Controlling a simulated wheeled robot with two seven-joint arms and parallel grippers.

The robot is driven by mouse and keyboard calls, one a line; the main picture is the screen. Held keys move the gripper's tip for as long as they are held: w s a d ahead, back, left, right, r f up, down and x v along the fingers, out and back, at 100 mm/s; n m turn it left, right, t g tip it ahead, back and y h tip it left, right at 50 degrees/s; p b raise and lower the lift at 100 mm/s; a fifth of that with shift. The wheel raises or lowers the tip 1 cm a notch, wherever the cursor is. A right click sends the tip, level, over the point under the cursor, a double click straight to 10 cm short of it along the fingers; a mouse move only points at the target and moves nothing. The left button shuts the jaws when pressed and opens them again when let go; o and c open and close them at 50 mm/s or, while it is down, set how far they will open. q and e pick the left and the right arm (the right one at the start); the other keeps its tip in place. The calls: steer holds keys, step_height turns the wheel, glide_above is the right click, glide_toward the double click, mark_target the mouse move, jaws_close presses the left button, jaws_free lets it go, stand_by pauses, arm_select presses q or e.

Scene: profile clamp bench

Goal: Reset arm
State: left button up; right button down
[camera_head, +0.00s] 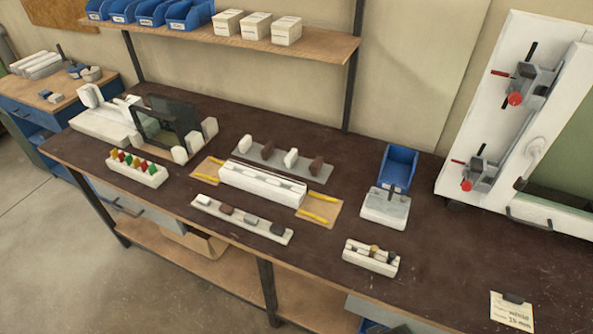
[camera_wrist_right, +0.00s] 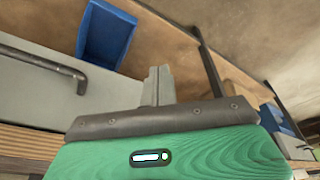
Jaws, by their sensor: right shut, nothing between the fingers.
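My right gripper (camera_wrist_right: 158,84) shows in the right wrist view as two grey fingers pressed together, shut with nothing between them. It is clear of any object. Neither of my grippers shows in the head view, and my left gripper is in neither view. On the dark bench top (camera_head: 390,290) in the head view stands a white profile block (camera_head: 262,186) on a tan board, with yellow strips at both ends.
A strip with several small blocks (camera_head: 242,220) lies in front of the profile block. A blue bin (camera_head: 398,167), a small holder (camera_head: 371,258) and a white clamp panel (camera_head: 487,115) stand to the right. A shelf (camera_head: 230,42) spans the back. A blue bin (camera_wrist_right: 106,34) shows in the wrist view.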

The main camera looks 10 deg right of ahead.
steer(key=s+d+f+g, duration=0.1)
steer(key=s+f, duration=0.3)
steer(key=f, duration=0.8)
steer(key=s+f, duration=0.4)
steer(key=f, duration=0.7)
steer(key=s+d+f+g, duration=0.1)
steer(key=s+d+f, duration=0.2)
steer(key=s+f, duration=0.8)
steer(key=s, duration=0.3)
steer(key=shift+f, duration=0.4)
steer(key=shift+s+a, duration=0.1)
